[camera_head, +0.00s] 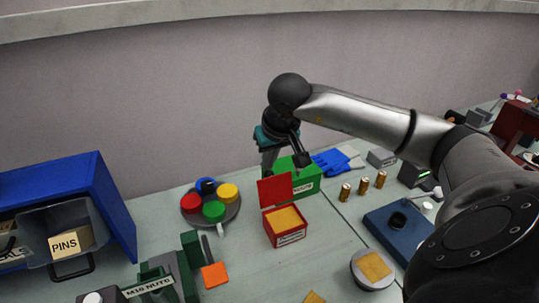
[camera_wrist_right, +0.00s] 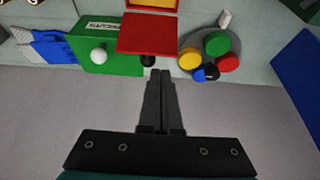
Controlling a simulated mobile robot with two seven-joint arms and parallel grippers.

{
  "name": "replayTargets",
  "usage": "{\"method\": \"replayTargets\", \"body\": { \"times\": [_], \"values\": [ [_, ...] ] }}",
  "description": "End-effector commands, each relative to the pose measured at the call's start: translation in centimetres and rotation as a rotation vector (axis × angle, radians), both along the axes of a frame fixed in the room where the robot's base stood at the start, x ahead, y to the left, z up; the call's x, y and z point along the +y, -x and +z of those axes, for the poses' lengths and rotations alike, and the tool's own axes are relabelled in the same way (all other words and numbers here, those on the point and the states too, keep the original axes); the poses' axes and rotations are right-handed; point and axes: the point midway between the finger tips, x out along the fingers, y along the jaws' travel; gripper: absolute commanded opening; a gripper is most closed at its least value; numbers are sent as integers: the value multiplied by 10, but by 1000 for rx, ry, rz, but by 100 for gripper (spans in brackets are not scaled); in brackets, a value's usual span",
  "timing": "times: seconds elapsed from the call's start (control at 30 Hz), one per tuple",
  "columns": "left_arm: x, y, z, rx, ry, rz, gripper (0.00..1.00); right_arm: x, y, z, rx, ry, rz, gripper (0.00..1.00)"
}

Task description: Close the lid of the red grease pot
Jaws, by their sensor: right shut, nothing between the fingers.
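The red grease pot (camera_head: 286,226) stands on the bench with its red lid (camera_head: 275,189) upright, open at the back edge. Yellow-orange grease fills the pot. In the right wrist view the lid (camera_wrist_right: 146,34) shows its outer face with a dark round knob (camera_wrist_right: 148,61) on it. My right gripper (camera_head: 285,166) is behind the raised lid, its fingers together and empty. In the wrist view its fingertips (camera_wrist_right: 160,72) are close to the knob; I cannot tell whether they touch. My left gripper is not in view.
A green box (camera_head: 304,183) stands right behind the pot. A round tray of coloured caps (camera_head: 191,221) is to the left.

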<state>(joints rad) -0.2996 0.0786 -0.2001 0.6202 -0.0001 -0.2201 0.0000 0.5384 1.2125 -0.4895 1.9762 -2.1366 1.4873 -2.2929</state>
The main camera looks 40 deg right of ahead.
Motion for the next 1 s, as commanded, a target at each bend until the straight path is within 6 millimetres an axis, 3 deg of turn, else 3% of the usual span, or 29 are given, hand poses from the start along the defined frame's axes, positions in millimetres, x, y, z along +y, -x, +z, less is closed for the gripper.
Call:
{"method": "replayTargets", "body": {
  "times": [0.1,0.33,0.8,1.0],
  "values": [
    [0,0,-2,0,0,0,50,-2,-8,-22,3,-4,-1,0],
    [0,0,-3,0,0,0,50,-6,-18,-44,1,-1,-2,0],
    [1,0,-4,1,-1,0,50,-7,-20,-48,-2,1,0,0],
    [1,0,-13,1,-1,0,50,-14,-20,-49,-23,11,-3,0]
  ]
}}
